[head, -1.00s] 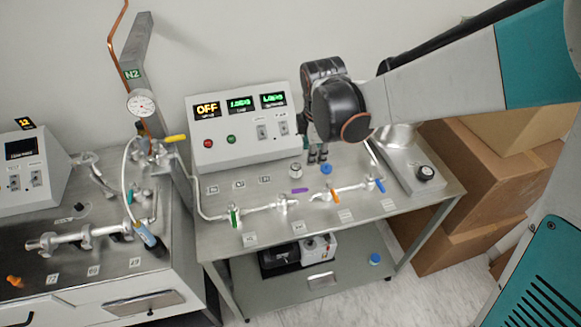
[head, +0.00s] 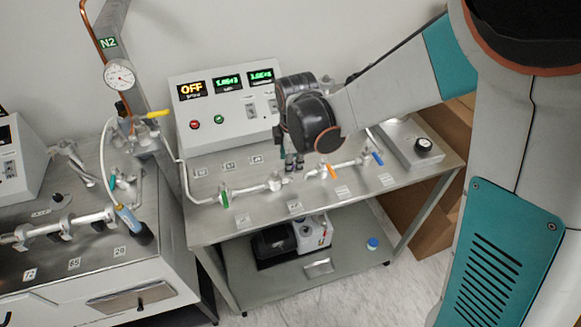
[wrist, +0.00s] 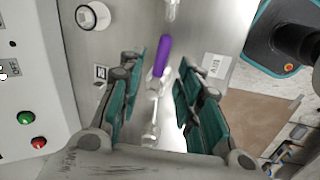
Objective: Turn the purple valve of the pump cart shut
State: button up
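The pump cart (head: 262,205) is a grey metal table with a line of glass valves. The purple valve's handle (wrist: 162,55) shows in the wrist view, pointing up and slightly right from its glass body (wrist: 155,88). My gripper (wrist: 160,85) is open, with one teal finger on each side of the valve and visible gaps to both. The height of the fingers relative to the handle is unclear. In the head view my gripper (head: 292,163) is low over the middle of the glass line and hides the purple handle.
On the same line are a green handle (head: 224,198), an orange handle (head: 332,171) and a blue handle (head: 377,158). A control box (head: 222,108) stands behind, its display reading OFF. A round white-topped object (wrist: 93,16) is near the left finger. A second bench (head: 90,255) is left.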

jog(key=shift+w+f+b, duration=0.2)
jog(key=shift+f+b, duration=0.25)
jog(key=shift+f, duration=0.65)
grip_shut()
